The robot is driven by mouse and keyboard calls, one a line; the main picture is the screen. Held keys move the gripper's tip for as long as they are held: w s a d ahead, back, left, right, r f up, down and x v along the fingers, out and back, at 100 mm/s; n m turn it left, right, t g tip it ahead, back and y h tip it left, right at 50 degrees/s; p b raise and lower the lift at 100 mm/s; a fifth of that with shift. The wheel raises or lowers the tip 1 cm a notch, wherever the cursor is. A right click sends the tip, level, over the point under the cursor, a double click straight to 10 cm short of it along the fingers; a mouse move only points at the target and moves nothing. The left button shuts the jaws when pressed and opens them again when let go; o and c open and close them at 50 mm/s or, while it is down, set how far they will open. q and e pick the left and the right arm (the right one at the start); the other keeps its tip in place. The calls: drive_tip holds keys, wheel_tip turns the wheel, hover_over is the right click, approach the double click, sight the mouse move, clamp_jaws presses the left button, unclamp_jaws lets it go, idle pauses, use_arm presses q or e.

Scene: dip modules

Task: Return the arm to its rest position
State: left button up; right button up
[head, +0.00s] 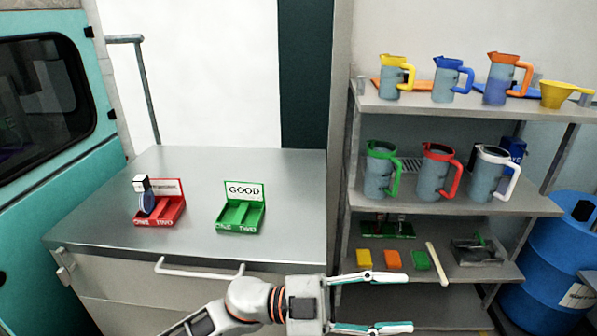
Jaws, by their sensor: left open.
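My left arm comes in from the bottom and reaches to the right. Its left gripper (372,303) is open and empty, its two fingers spread apart in front of the lower shelves, below the counter's right end. On the metal counter (190,180) stands a red tray (166,215) marked ONE and TWO, with a dark blue and white-topped module (146,198) upright in its left slot, partly covering the sign. To its right is a green tray (240,217) with a GOOD sign; both its slots look empty. My right gripper is not in view.
A shelf rack (470,207) on the right holds several coloured jugs and a yellow funnel (562,94). Small coloured blocks (392,259) lie on its lower shelf near my fingers. A blue barrel (550,250) stands at far right. The counter's right part is clear.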

use_arm(q)
drive_tip(key=w+a+f+n+t+y, duration=0.45)
drive_tip(key=a+f+n+t, duration=0.3)
drive_tip(key=n+t, duration=0.25)
drive_tip(key=w+a+f+n+t+y, duration=0.4)
drive_tip(key=w+a+f+n+t, duration=0.2)
drive_tip(key=a+n+t, duration=0.35)
drive_tip(key=s+a+f+n+g+y, duration=0.1)
drive_tip(key=s+a+f+y, duration=0.2)
drive_tip(key=s+a+f, duration=0.2)
drive_tip(key=s+a+f+n+g+y, duration=0.2)
drive_tip(key=s+a+f, duration=0.3)
drive_tip(key=f, duration=0.6)
drive_tip(key=s+a+f+n+g+y, duration=0.2)
drive_tip(key=s+a+f+y, duration=0.2)
drive_tip(key=a+f, duration=0.4)
drive_tip(key=shift+s+a+f, duration=0.2)
drive_tip(key=shift+s+a, duration=0.15)
drive_tip(key=shift+s, duration=0.2)
